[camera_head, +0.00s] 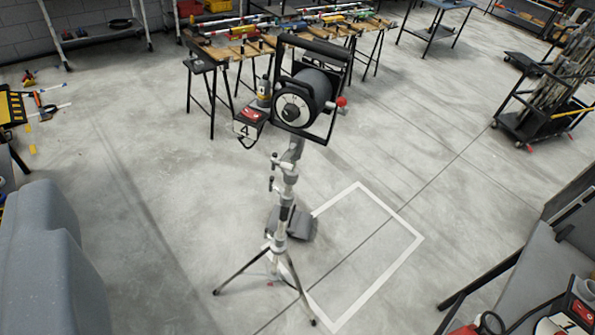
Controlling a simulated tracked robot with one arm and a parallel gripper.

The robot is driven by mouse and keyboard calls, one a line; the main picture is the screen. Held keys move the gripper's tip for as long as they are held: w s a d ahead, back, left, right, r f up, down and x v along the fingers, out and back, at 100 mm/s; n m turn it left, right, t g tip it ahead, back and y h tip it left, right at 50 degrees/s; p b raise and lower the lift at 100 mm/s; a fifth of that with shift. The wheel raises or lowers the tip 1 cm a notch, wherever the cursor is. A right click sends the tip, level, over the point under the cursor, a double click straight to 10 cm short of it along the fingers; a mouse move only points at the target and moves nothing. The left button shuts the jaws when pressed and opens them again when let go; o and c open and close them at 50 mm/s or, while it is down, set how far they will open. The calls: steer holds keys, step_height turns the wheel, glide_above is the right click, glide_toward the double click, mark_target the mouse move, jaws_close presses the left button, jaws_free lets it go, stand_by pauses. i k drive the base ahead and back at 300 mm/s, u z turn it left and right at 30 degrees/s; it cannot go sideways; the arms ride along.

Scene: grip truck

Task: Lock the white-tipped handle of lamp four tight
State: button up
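Lamp four (313,92) is a black lamp head in a yoke on top of a metal tripod stand (289,185). It stands upright in the middle of the view, some way off. A box marked 4 (246,125) hangs at its left side. A red knob (341,101) shows on the right of the yoke. Small dark handles (272,160) stick out to the left of the stand's column. I cannot make out a white tip on any handle. My gripper is not in view.
A white taped outline (395,263) lies on the floor right of the stand. A dark weight (300,225) sits by its legs. Workbenches with tools (235,50) stand behind, a cart (540,115) at right. A grey rounded shape (50,265) fills the lower left. Open floor surrounds the stand.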

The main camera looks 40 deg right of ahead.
mark_target(281, 162)
steer(key=z, duration=0.85)
steer(key=i, duration=1)
steer(key=z, duration=1.9)
steer(key=k, duration=0.8)
steer(key=u, duration=1.2)
